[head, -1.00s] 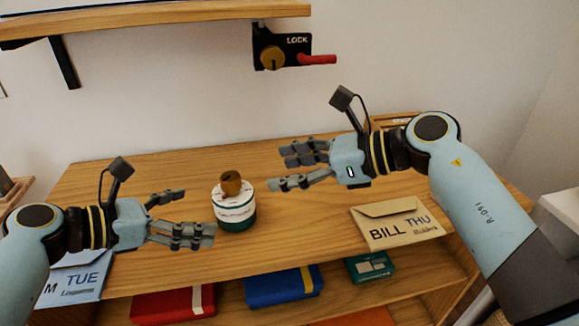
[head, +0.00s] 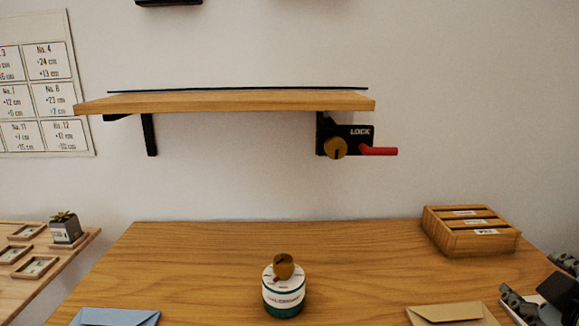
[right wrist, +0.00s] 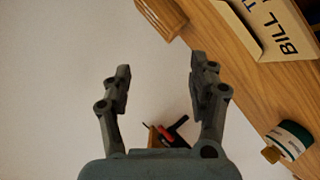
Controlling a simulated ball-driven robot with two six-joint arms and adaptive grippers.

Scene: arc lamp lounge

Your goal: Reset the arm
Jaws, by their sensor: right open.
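My right gripper (head: 538,284) shows at the right edge of the head view, partly cut off, beside the table's right side. In the right wrist view my right gripper (right wrist: 160,82) has its two fingers spread apart with nothing between the tips. My left gripper and arm are not in the head view.
A wooden table (head: 200,265) holds a white and green canister (head: 284,297) with a brown knob, a blue envelope (head: 115,317), a tan envelope (head: 450,313) and a slatted wooden box (head: 470,238). A shelf (head: 230,102) with a red-handled lock (head: 378,151) is on the wall above.

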